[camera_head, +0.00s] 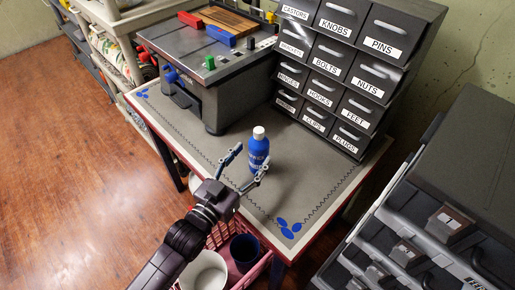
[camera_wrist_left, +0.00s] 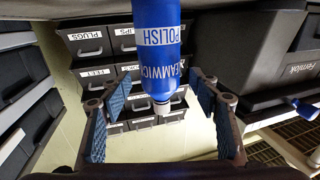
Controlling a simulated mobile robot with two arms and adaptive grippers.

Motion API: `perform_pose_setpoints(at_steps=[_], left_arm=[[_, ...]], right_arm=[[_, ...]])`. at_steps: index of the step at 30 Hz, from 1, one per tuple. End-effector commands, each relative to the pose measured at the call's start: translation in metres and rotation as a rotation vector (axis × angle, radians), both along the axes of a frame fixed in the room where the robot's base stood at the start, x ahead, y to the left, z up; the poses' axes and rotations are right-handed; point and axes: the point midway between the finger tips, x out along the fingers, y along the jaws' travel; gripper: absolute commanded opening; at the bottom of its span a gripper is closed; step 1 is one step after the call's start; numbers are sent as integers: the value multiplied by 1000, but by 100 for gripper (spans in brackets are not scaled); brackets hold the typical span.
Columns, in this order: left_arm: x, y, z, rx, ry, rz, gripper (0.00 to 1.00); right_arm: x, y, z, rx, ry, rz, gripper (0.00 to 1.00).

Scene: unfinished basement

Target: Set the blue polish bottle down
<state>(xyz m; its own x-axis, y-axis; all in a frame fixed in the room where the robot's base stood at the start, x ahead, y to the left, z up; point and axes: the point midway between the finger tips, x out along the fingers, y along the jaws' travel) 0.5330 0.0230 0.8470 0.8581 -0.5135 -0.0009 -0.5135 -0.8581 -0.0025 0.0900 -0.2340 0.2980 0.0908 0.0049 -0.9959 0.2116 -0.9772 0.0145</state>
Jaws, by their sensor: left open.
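The blue polish bottle (camera_head: 258,152) with a white cap stands upright on the grey mat of the worktable (camera_head: 316,178), in front of the drawer cabinet. My left gripper (camera_head: 249,161) is open at the bottle's near side, with one finger to its left and one at its lower right. In the left wrist view the picture is upside down: the bottle (camera_wrist_left: 156,55) shows cap down between the two spread blue-padded fingers (camera_wrist_left: 163,118), with clear gaps on both sides. The bottle's base is partly hidden by a finger in the head view. My right gripper is not in view.
A labelled drawer cabinet (camera_head: 335,62) stands behind the bottle. A grey machine (camera_head: 215,75) with red, blue and green parts is at the back left. Below the table's front edge is a pink crate (camera_head: 223,236) with containers. The mat's front right is clear.

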Motion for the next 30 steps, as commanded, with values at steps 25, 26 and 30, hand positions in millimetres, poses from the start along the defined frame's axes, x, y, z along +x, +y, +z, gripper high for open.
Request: perform_pose_setpoints(at_steps=[25,26,30], left_arm=[[-64,38,0,-1,-1,0,57],[-64,38,1,0,0,0,57],[-62,40,4,8,13,7,57]], right_arm=[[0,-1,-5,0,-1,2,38],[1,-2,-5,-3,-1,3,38],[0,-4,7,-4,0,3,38]])
